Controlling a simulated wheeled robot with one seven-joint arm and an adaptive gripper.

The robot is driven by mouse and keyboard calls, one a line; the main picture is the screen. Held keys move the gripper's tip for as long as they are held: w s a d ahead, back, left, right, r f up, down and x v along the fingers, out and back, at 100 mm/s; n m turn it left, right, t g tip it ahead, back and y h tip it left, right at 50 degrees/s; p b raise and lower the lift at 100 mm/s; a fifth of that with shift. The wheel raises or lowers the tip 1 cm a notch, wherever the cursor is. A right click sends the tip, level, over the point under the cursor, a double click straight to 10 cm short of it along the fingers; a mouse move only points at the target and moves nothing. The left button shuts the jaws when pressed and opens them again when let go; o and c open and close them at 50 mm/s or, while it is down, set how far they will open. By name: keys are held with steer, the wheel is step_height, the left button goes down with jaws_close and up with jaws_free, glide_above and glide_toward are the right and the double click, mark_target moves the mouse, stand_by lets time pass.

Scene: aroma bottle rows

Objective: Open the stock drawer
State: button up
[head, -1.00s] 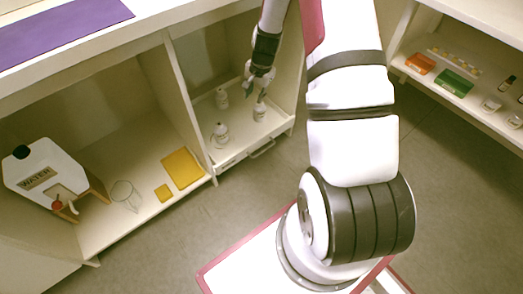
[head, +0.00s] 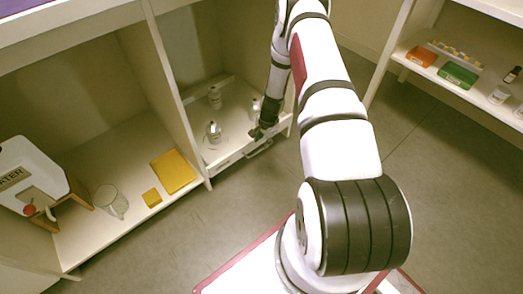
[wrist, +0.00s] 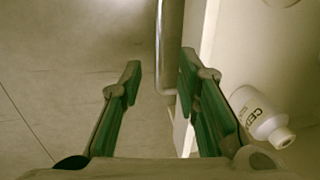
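The stock drawer (head: 224,164) is a low white tray in the right bay of the cabinet, with a grey bar handle (head: 259,149) on its front. It looks shut. My gripper (head: 257,133) is at the drawer front, close by the handle. In the wrist view my gripper (wrist: 158,74) is open, with green-padded fingers on either side of the line of the handle bar (wrist: 170,45). The bar lies nearer the right finger, and I cannot tell whether they touch. The drawer's pale front edge (wrist: 207,45) runs beside the right finger.
White bottles (head: 214,131) stand in the drawer; one bottle (wrist: 262,115) is close to the right finger. The left bay holds a water container (head: 35,175), a glass beaker (head: 111,201) and a yellow pad (head: 173,171). The floor before the drawer is clear.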

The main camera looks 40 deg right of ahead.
mark_target(261, 149)
steer(key=f+b, duration=0.1)
steer(key=f, duration=0.2)
steer(key=w+f+b, duration=0.1)
steer(key=f, duration=0.2)
steer(key=shift+w, duration=0.1)
jaws_close()
